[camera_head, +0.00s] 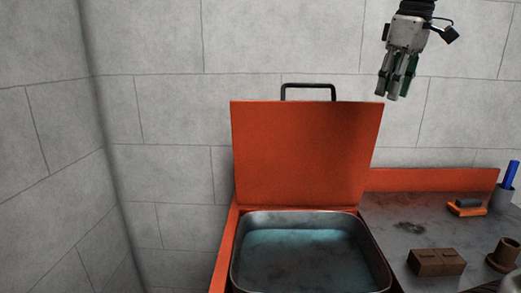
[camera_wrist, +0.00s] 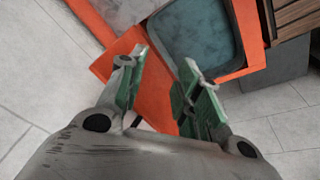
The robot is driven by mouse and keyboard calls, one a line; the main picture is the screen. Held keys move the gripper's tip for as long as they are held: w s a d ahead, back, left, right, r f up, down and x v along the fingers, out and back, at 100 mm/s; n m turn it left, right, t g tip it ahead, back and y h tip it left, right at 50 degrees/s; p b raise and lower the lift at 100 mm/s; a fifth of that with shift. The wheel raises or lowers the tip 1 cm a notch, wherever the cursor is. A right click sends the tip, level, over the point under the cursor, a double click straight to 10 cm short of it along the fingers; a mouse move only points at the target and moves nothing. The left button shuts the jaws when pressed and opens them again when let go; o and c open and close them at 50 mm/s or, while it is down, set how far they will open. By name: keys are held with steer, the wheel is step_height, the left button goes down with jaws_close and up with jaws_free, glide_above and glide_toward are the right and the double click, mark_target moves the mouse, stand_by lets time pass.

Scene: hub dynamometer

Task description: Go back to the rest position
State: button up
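My gripper (camera_head: 392,97) hangs in the air at the upper right of the head view, with its fingers pointing down. It is in front of the tiled wall, above and to the right of the raised orange lid. In the wrist view my gripper (camera_wrist: 158,82) shows its two green-padded fingers spread apart with nothing between them. The orange lid (camera_head: 305,150) stands upright behind a metal basin (camera_head: 236,262) with bluish liquid or a blue-tinted inside. The lid has a dark handle (camera_head: 308,87) on top. My gripper touches none of these.
Right of the basin is a grey worktop (camera_head: 385,218). On it are a brown block (camera_head: 437,263), a brown flanged part (camera_head: 503,256), an orange-and-black item (camera_head: 467,208) and a cup (camera_head: 503,195) with a blue object. A wall stands close on the left. The air around my gripper is clear.

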steer(key=s+d+f+m+t, duration=0.1)
steer(key=s+d+f+m, duration=0.2)
steer(key=s+f, duration=0.5)
steer(key=s+d+f+m, duration=0.3)
steer(key=s+f+m, duration=0.1)
steer(key=s+f, duration=0.5)
steer(key=shift+s+d+f+m+t, duration=0.3)
steer(key=shift+d+f+t, duration=0.1)
steer(key=shift+f, duration=0.55)
